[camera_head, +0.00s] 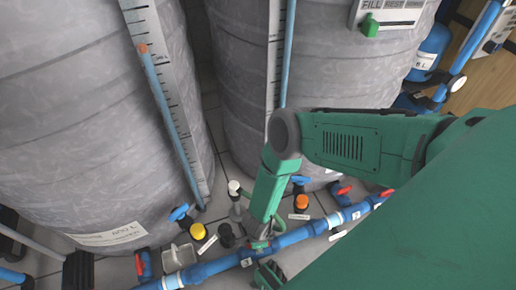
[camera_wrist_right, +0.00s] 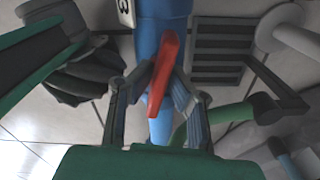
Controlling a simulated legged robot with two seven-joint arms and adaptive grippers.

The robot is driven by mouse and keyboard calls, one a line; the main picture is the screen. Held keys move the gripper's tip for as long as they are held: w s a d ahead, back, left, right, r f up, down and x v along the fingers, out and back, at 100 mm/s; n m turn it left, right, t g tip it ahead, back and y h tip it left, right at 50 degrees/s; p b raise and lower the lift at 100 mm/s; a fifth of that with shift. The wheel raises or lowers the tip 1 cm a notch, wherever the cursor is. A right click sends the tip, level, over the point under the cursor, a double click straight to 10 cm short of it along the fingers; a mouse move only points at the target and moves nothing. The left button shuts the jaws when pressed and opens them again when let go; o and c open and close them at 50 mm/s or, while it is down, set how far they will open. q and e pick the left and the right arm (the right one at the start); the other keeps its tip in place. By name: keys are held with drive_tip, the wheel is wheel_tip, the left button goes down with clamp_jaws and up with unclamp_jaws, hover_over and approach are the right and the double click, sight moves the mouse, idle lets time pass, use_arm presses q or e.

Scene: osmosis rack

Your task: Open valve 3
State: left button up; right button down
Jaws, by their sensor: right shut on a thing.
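Valve 3's red handle (camera_wrist_right: 163,75) lies nearly in line with the blue pipe (camera_wrist_right: 163,20), slightly tilted across it, in the right wrist view. A white tag reading 3 (camera_wrist_right: 126,12) sits on the pipe beside it. My right gripper (camera_wrist_right: 160,92) has a finger on each side of the handle and is shut on it. In the head view my right gripper (camera_head: 258,246) reaches down to the pipe, and it mostly hides the handle. The tag (camera_head: 247,262) shows just left of it.
Two large grey tanks (camera_head: 100,120) stand behind the pipe. A yellow-topped fitting (camera_head: 198,231), an orange-topped fitting (camera_head: 300,180) and a white-topped fitting (camera_head: 234,187) stand near the gripper. Another red valve handle (camera_head: 139,264) is to the left.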

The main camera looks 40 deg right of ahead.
drive_tip(key=shift+n, duration=1.3)
drive_tip(key=shift+d, duration=0.1)
drive_tip(key=c, duration=1.6)
unclamp_jaws()
wheel_tip(320, 180, up, 12)
drive_tip(key=shift+f, duration=0.1)
